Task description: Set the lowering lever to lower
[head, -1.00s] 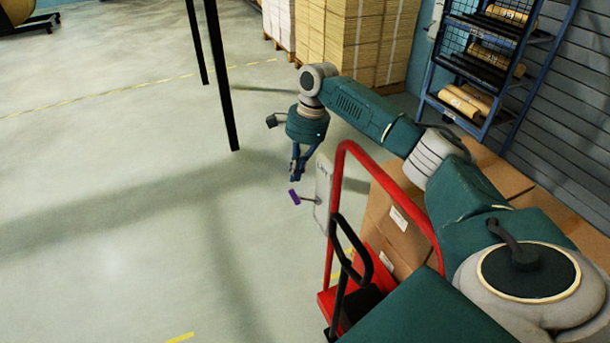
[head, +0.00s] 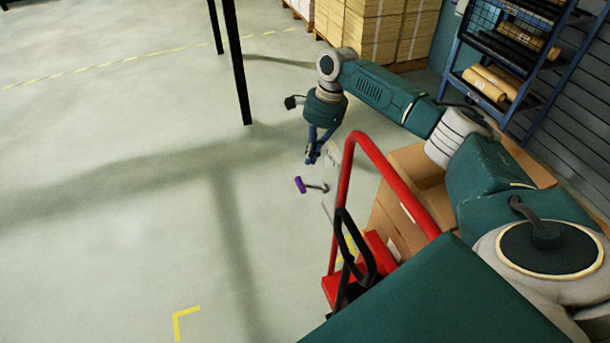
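The lowering lever is a short dark rod with a purple grip (head: 300,185). It sticks out to the left from a pale plate (head: 330,182) beside the red handle frame (head: 347,185) of a cart. My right gripper (head: 312,160) points down just above and slightly right of the purple grip in the picture. It appears apart from the lever. Its blue fingers look close together, but they are too small to tell whether they are shut. My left gripper is not in view.
Cardboard boxes (head: 412,205) stand behind the red frame. A black looped handle (head: 355,255) is on the cart's near side. A black post (head: 236,65) stands behind at the left. A blue rack (head: 447,85) holds kraft rolls (head: 490,82). The floor at left is clear.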

